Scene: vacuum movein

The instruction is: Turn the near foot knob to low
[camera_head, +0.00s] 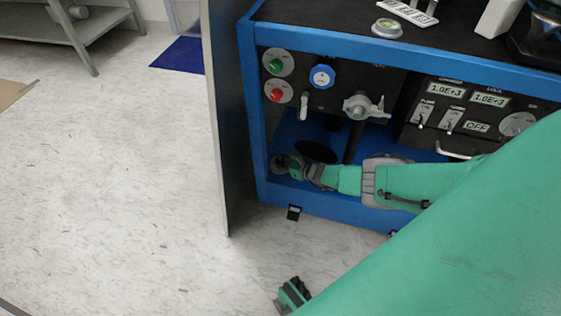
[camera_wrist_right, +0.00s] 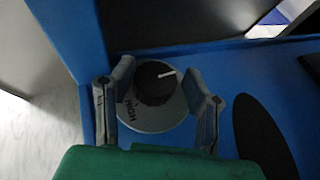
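The near foot knob (camera_wrist_right: 155,82) is a round black knob with a white pointer line, on a round grey plate (camera_wrist_right: 150,118) in the blue frame's lower corner. The pointer points right and slightly up in the right wrist view. The word HIGH shows on the plate's lower left; I see no LOW label. My right gripper (camera_wrist_right: 160,92) is open, with one finger on each side of the knob; I cannot tell if they touch it. In the head view my right gripper (camera_head: 285,164) covers most of the knob.
A blue-framed black cabinet (camera_head: 330,205) carries a green button (camera_head: 276,65), a red button (camera_head: 276,94), a blue knob (camera_head: 322,76), a valve handle (camera_head: 362,106) and displays (camera_head: 445,90). A grey door panel (camera_head: 222,130) stands at its left.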

